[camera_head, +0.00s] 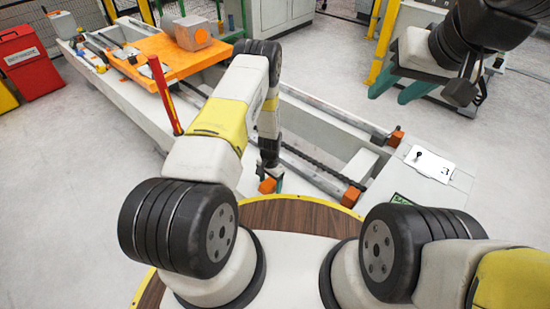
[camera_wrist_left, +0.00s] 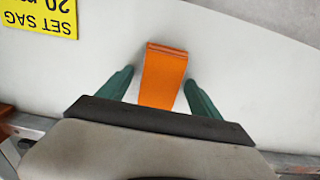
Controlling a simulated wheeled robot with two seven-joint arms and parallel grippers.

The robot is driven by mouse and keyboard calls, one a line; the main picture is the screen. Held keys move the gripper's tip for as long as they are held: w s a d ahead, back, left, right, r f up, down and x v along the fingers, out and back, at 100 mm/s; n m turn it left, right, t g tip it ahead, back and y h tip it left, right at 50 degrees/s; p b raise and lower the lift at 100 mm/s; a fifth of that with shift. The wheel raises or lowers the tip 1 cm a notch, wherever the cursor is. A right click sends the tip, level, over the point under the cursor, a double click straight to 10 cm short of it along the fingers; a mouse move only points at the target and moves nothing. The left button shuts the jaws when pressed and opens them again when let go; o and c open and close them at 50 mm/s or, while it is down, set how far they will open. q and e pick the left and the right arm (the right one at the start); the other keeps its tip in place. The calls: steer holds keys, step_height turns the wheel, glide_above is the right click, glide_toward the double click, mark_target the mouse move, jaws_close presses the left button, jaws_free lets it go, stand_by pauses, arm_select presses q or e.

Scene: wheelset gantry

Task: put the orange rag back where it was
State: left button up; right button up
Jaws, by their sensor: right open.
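The orange rag (camera_wrist_left: 163,75) shows in the left wrist view as a folded orange strip over a pale surface. It lies between the two green fingers of my left gripper (camera_wrist_left: 160,82), which stand apart with a gap on the left and a narrower one on the right. In the head view my left gripper (camera_head: 270,178) points down by the near side of the gantry bed, with orange (camera_head: 267,186) showing at its fingertips. My right gripper (camera_head: 388,97) is raised at the upper right, its green fingers apart, nothing seen between them.
The pale gantry bed (camera_head: 350,131) runs diagonally with rails and orange end blocks (camera_head: 352,196). A red bin (camera_head: 30,62) is at the left. A yellow sign (camera_wrist_left: 40,15) is beside the rag.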

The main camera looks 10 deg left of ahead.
arm_select(q)
step_height(320, 180, up, 12)
step_height(320, 180, up, 17)
steer(key=n+t, duration=0.1)
steer(key=n, duration=0.1)
glide_above(271, 182)
steer(key=w, duration=0.2)
steer(key=s+a+r+n+t+h, duration=0.1)
steer(key=s+r, duration=0.1)
steer(key=r, duration=0.6)
steer(key=s+r+t+h, duration=0.1)
steer(key=s+r, duration=0.2)
steer(key=r, duration=0.5)
steer(key=s+a+r+n+t, duration=0.1)
steer(key=s+r, duration=0.7)
steer(key=s, duration=0.2)
steer(key=s+a+r+n+t, duration=0.1)
steer(key=s+r+n+t, duration=0.1)
steer(key=s+r, duration=0.7)
steer(key=shift+s, duration=1.2)
